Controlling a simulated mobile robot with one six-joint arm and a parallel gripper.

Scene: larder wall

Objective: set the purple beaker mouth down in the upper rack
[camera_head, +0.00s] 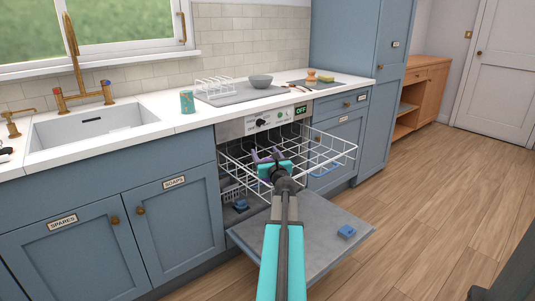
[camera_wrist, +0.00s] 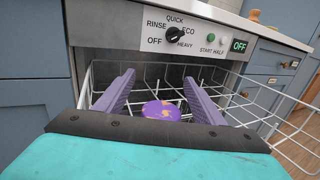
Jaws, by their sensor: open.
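The purple beaker (camera_wrist: 162,110) shows in the wrist view as a round purple face with orange patches, between my gripper's fingers, in the upper rack. Its sides are mostly hidden, and I cannot clearly tell mouth from base. In the head view my gripper hides it. The upper rack (camera_head: 335,150) is white wire, pulled out of the dishwasher; it also shows in the wrist view (camera_wrist: 262,112). My gripper (camera_head: 265,156) is over the rack, its lilac fingers (camera_wrist: 158,82) spread on either side of the beaker, with visible gaps.
The dishwasher door (camera_head: 285,235) is folded down below the rack, with a blue item (camera_head: 346,232) on it. The control panel (camera_wrist: 180,35) is close ahead of my fingers. A teal cup (camera_head: 187,102) and grey bowl (camera_head: 261,81) stand on the counter.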

